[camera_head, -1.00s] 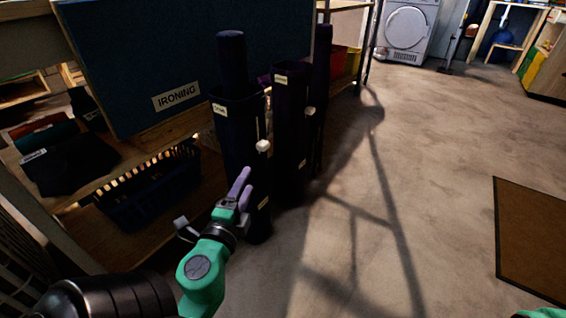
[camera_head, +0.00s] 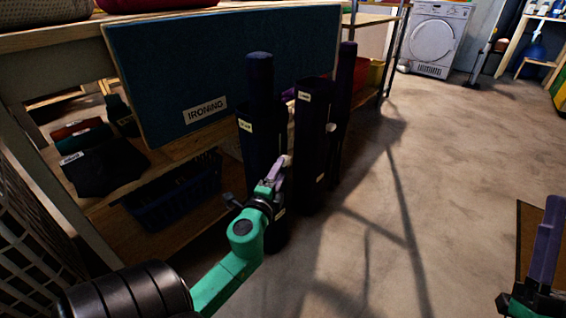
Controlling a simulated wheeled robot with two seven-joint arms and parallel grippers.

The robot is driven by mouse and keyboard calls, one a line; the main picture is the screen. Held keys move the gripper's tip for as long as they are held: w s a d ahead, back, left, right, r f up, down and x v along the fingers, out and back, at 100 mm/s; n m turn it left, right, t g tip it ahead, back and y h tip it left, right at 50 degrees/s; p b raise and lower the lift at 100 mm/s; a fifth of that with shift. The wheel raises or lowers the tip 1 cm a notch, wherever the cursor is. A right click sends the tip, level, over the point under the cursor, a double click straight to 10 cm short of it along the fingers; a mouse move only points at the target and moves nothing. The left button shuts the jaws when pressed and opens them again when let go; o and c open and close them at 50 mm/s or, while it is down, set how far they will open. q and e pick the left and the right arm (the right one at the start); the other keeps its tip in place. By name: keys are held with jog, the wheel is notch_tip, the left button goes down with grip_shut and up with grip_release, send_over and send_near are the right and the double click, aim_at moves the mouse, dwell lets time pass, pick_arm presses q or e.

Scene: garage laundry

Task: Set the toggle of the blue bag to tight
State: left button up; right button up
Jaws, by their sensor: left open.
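A tall dark blue bag (camera_head: 258,140) with a small pale label and a rolled top stands upright beside the ironing shelf. Its small whitish toggle (camera_head: 286,160) shows at the front right side of the bag, just at the fingertips of my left gripper (camera_head: 275,170). My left gripper is open with purple fingers, in front of the bag. I cannot tell whether the fingers touch the toggle or stand around it. My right gripper (camera_head: 542,240) is at the lower right edge, far from the bag; its fingers overlap, so its opening is unclear.
A second dark bag (camera_head: 311,140) with its own pale toggle (camera_head: 331,127) stands close to the right, with another dark upright bag (camera_head: 346,85) behind. The blue ironing panel (camera_head: 220,70) and a dark basket (camera_head: 175,195) are left. The concrete floor to the right is mostly clear.

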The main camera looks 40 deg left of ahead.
aim_at(283, 167)
pick_arm(q)
jog(key=x, duration=0.4)
grip_shut()
dwell(1.4)
